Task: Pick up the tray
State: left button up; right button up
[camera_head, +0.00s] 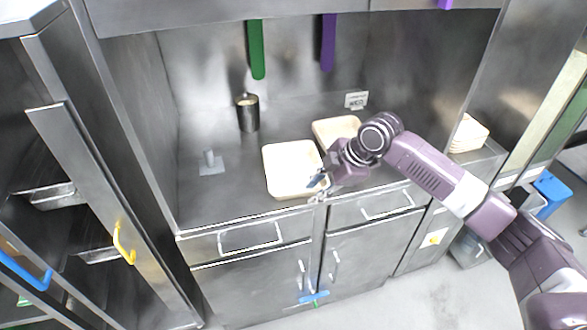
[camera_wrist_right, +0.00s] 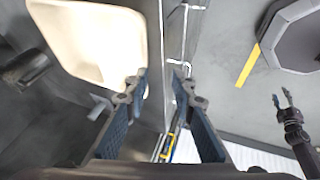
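A cream shallow tray (camera_head: 292,168) lies on the steel counter near its front edge. It also shows at upper left in the right wrist view (camera_wrist_right: 92,38). A second cream tray (camera_head: 335,127) sits behind it to the right, partly hidden by my right arm. My right gripper (camera_head: 318,181) is at the first tray's right front corner; its wrist view shows the fingers (camera_wrist_right: 160,80) apart with nothing held. One finger overlaps the tray's corner there; I cannot tell whether they touch. My left gripper (camera_wrist_right: 283,98) appears small at right in the wrist view, prongs apart and empty.
A dark cup (camera_head: 248,113) stands at the back of the counter. A small grey dispenser-like piece (camera_head: 210,163) is at left. Green (camera_head: 256,50) and purple (camera_head: 328,42) strips hang above. More pale trays (camera_head: 468,134) are stacked at right. The counter's left front is clear.

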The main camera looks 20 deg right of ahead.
aim_at(305, 192)
jog(key=w+f+p, duration=0.1)
jog(key=w+a+f+p, duration=0.1)
jog(key=w+f+p, duration=0.1)
jog(key=w+f, duration=0.1)
jog(key=shift+w+a, duration=0.1)
jog(key=shift+a, duration=0.2)
jog(key=shift+w+a+f, duration=0.1)
jog(key=shift+f, duration=0.25)
pick_arm(q)
jog(key=r, duration=0.3)
jog(key=shift+w+d, duration=0.2)
jog(key=shift+w, duration=0.1)
jog(key=shift+d, duration=0.35)
jog(key=shift+s, duration=0.15)
pick_arm(e)
jog(key=shift+f, duration=0.25)
pick_arm(q)
jog(key=shift+a, duration=0.15)
jog(key=shift+a, duration=0.1)
pick_arm(e)
grip_shut()
